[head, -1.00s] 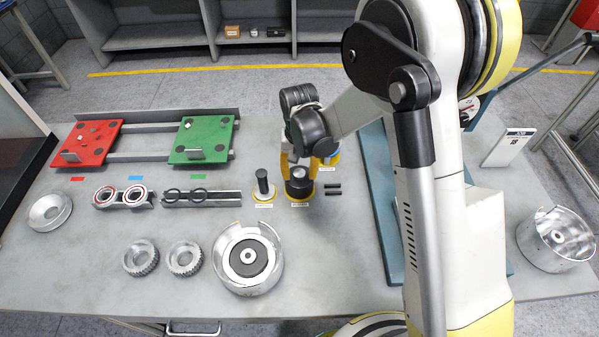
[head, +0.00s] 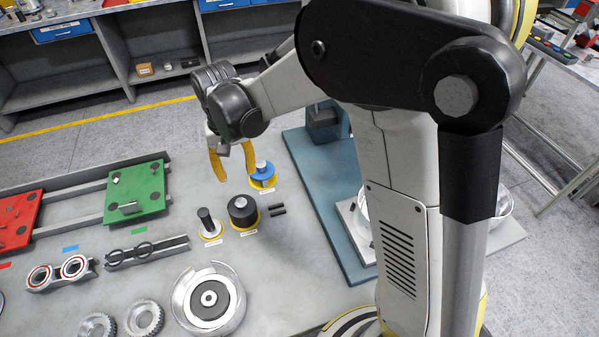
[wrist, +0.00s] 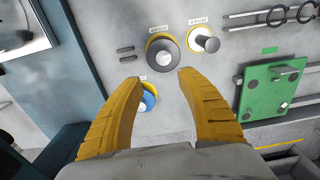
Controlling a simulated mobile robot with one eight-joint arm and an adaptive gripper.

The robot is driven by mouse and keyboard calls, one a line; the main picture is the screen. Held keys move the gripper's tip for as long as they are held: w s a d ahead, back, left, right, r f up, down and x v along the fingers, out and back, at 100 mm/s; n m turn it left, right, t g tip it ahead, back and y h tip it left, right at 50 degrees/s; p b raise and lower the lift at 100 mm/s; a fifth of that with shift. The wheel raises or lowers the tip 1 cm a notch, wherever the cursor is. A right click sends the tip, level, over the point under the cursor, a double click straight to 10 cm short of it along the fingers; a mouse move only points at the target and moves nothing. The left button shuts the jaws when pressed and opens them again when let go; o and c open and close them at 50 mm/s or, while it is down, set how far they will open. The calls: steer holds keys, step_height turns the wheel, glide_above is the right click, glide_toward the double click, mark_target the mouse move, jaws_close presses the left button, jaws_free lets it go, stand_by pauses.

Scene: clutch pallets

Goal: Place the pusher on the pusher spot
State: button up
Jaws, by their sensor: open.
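A black round part with a silver top (head: 242,210) stands upright on a yellow-ringed, labelled spot (head: 253,230) on the bench; it also shows in the wrist view (wrist: 163,57). To its left, a black peg on a pale base (head: 207,222) stands on another ringed spot. Behind it, a blue part with a silver top (head: 262,172) stands on a third. The labels are too small to read, so I cannot tell which is the pusher. My gripper (head: 233,165) is open and empty, raised behind the black part. In the wrist view its fingers (wrist: 158,80) partly cover the blue part.
Two dark pins (head: 277,210) lie right of the black part. A green plate (head: 137,188) and red plate (head: 18,220) are at left. A silver housing (head: 180,310) is in front. A blue-grey platform (head: 320,215) borders the right.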

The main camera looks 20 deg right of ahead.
steer(key=s+d+r+t, duration=0.3)
steer(key=s+d+r, duration=0.5)
steer(key=r, duration=0.2)
steer(key=s+d+r+t, duration=0.2)
steer(key=s+d+t, duration=0.2)
steer(key=s, duration=0.6)
steer(key=d, duration=0.2)
steer(key=shift+d, duration=0.3)
